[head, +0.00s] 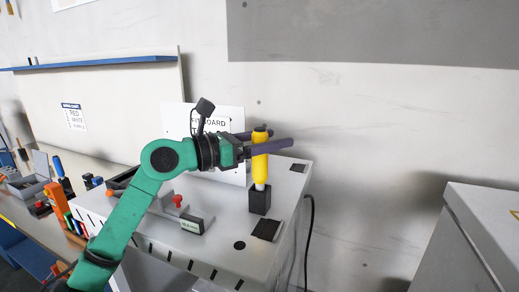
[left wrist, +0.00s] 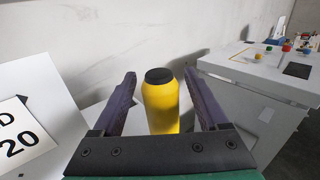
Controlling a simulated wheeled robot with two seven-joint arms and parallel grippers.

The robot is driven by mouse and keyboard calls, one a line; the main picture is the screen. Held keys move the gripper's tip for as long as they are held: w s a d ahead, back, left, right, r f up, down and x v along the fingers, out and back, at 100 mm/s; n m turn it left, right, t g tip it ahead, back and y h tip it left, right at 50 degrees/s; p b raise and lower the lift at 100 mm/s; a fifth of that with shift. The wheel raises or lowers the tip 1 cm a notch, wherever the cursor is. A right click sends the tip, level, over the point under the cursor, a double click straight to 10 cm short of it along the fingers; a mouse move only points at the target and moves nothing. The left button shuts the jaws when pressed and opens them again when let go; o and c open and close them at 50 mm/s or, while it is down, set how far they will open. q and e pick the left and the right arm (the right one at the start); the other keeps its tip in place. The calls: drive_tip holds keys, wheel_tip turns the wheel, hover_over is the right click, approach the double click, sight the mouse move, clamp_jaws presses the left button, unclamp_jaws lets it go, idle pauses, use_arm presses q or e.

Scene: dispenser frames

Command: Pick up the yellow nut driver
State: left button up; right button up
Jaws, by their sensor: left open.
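The yellow nut driver (head: 260,160) stands upright with its tip end in a black holder (head: 259,200) on top of a white cabinet. My left gripper (head: 272,141) is at the upper part of its handle, with its fingers open on either side of it. In the left wrist view the yellow handle (left wrist: 161,105) with its dark end cap sits between the two open fingers (left wrist: 160,85), with a gap visible on each side. My right gripper does not show in either view.
A white sign board (head: 180,118) stands behind my left arm. A small device with a red knob (head: 178,201) and a black square pad (head: 266,230) are on the cabinet top (head: 222,228). Tools crowd the bench at left. Another cabinet (head: 485,235) stands at right, beyond a gap.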

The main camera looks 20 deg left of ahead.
use_arm(q)
drive_tip(key=shift+w+d, duration=0.2)
drive_tip(key=shift+d, duration=0.1)
drive_tip(key=shift+a, duration=0.1)
clamp_jaws()
idle(1.1)
